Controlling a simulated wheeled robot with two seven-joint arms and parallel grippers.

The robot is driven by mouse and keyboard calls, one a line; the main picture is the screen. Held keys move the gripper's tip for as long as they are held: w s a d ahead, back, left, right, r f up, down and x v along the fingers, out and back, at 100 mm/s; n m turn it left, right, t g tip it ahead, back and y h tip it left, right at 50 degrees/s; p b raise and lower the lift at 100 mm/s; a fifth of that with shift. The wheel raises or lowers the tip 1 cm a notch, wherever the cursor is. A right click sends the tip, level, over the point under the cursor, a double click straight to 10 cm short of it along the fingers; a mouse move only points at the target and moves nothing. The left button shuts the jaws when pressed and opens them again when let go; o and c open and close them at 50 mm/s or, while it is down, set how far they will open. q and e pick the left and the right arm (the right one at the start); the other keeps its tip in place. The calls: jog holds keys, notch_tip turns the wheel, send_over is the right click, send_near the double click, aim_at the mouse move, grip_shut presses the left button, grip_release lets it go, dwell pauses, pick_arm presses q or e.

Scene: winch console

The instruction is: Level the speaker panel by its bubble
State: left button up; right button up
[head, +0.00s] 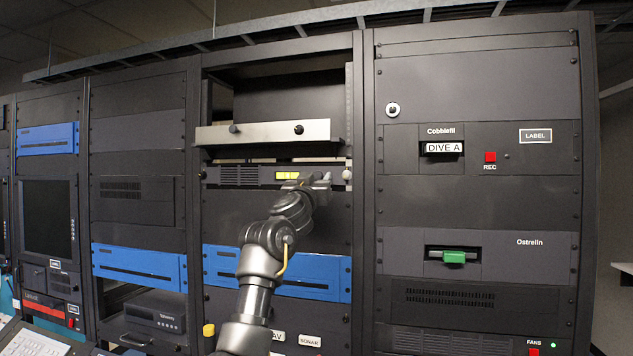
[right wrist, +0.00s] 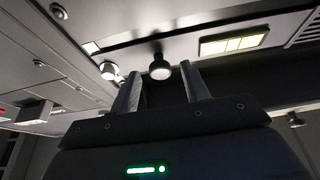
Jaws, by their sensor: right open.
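The speaker panel (head: 222,175) is a dark rack strip with a grille and a lit yellow-green bubble vial (head: 288,175). In the right wrist view the vial (right wrist: 235,42) has dark dividing lines; I cannot tell where the bubble sits. My right gripper (head: 320,180) is at the panel's right end. It is open, its fingers on either side of a round knob (right wrist: 160,68) with a pale face; I cannot tell whether they touch it. A second pale knob (head: 347,175) is beside it to the right in the head view. My left gripper is not in view.
A pale shelf front (head: 265,133) with two black knobs juts out just above the panel. A blue unit (head: 325,287) is below. The right rack holds a Cobblefil unit (head: 470,150) and an Ostrelin unit (head: 510,262) with a green handle.

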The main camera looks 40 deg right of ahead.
jog(key=b+v, duration=0.4)
jog(key=v, duration=0.5)
jog(key=shift+a, duration=0.35)
jog(key=shift+s+f, duration=0.1)
